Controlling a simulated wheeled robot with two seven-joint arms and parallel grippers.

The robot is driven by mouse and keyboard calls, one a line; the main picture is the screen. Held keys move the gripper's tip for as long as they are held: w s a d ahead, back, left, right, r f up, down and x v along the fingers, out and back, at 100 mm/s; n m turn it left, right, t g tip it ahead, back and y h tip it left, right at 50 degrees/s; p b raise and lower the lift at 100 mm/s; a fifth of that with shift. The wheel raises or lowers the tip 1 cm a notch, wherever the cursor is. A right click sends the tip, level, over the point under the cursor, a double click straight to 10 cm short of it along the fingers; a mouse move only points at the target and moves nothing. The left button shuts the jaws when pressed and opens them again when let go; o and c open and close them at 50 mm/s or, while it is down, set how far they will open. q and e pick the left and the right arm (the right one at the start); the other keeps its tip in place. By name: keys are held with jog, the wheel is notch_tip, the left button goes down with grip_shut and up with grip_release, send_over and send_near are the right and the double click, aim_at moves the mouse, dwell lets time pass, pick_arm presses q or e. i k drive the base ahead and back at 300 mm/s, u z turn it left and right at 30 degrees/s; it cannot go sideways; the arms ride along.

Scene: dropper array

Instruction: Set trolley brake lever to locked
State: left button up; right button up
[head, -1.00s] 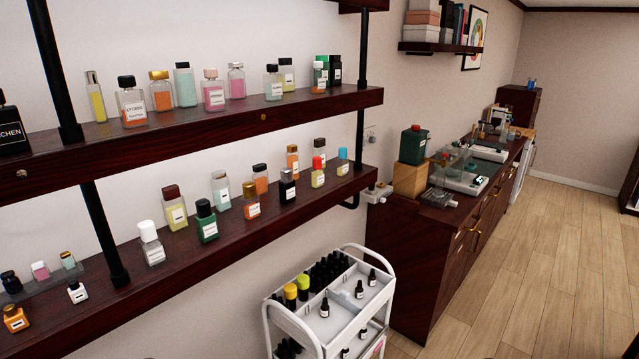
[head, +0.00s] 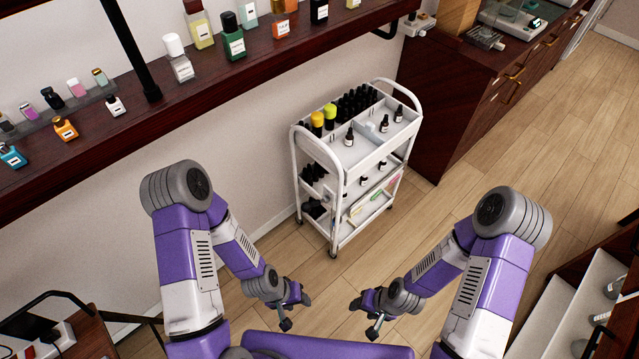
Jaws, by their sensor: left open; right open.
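The white trolley (head: 343,185) stands on the wood floor near the wall, with several tiers holding dark bottles and two yellow-capped ones. Its casters show at the foot of the legs, with one caster (head: 333,254) at the near corner. I cannot make out the brake lever at this size. My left gripper (head: 289,309) is open and empty, low in front of the trolley and apart from it. My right gripper (head: 369,318) is open and empty, to the right of the left one and also apart from the trolley.
A dark wall shelf (head: 215,80) with perfume bottles runs along the left above the trolley. A dark wooden cabinet (head: 450,95) stands just behind and right of it. White shelving (head: 575,300) is at the lower right. The floor (head: 440,210) right of the trolley is clear.

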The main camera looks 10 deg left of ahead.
aim_at(306, 206)
jog(key=z, duration=1.5)
jog(key=k, duration=0.15)
jog(key=u, duration=0.85)
jog(key=i, duration=0.5)
